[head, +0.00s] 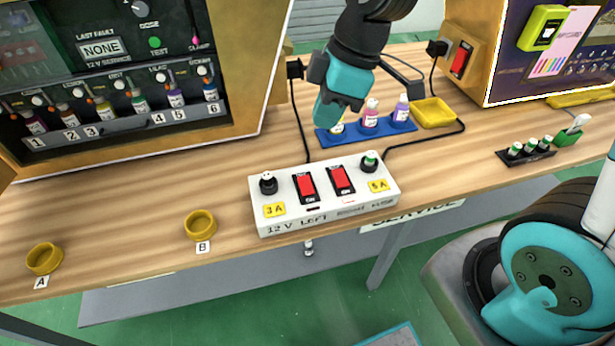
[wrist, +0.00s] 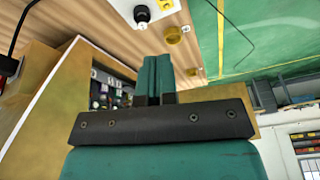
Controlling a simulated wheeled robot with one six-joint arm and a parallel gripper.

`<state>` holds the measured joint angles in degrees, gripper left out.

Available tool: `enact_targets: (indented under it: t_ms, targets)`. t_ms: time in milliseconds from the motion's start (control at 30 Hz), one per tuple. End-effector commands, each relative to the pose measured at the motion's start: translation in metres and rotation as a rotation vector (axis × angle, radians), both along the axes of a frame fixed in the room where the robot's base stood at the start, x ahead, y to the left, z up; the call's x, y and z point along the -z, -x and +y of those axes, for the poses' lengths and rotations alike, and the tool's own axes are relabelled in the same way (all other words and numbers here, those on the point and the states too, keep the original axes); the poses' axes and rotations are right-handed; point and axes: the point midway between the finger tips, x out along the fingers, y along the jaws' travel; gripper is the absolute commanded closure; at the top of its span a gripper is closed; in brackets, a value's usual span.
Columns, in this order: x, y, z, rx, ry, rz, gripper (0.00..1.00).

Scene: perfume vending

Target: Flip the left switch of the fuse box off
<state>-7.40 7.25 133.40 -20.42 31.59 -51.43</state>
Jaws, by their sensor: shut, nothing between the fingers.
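The white fuse box (head: 325,215) lies on the wooden counter near its front edge, in the middle of the head view. Its left red switch (head: 306,187) is in a black frame, beside the right red switch (head: 341,180). I cannot tell their on or off positions for sure. My gripper (head: 328,118) is shut and empty, above and behind the fuse box, apart from the switches. In the wrist view its teal fingers (wrist: 153,78) are together. That view shows only a corner of the fuse box (wrist: 163,8) and a black knob (wrist: 142,14); the switches are out of sight.
A black knob (head: 268,183) and a green-topped knob (head: 370,161) flank the switches. A blue tray (head: 350,135) with bottles and a yellow dish (head: 433,113) stand behind. Cables run from the box. Yellow rings (head: 200,224) and (head: 44,258) lie left. Vending machines stand behind.

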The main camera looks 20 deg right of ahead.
Motion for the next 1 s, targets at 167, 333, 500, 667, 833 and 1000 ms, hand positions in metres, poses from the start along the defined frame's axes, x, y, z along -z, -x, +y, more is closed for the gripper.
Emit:
enact_targets:
  t_ms: [167,333,500,667,833,1000]
  targets:
    - [0.043,-0.033,-0.015,-0.158,0.034,-0.062,1.0]
    - [0.054,-0.043,-0.02,-0.221,0.046,-0.086,1.0]
    - [0.053,-0.043,-0.02,-0.227,0.047,-0.089,1.0]
    - [0.054,-0.043,-0.02,-0.226,0.047,-0.089,1.0]
    - [0.068,-0.044,-0.016,-0.226,0.047,-0.084,1.0]
    - [0.1,-0.046,-0.007,-0.227,0.047,-0.082,1.0]
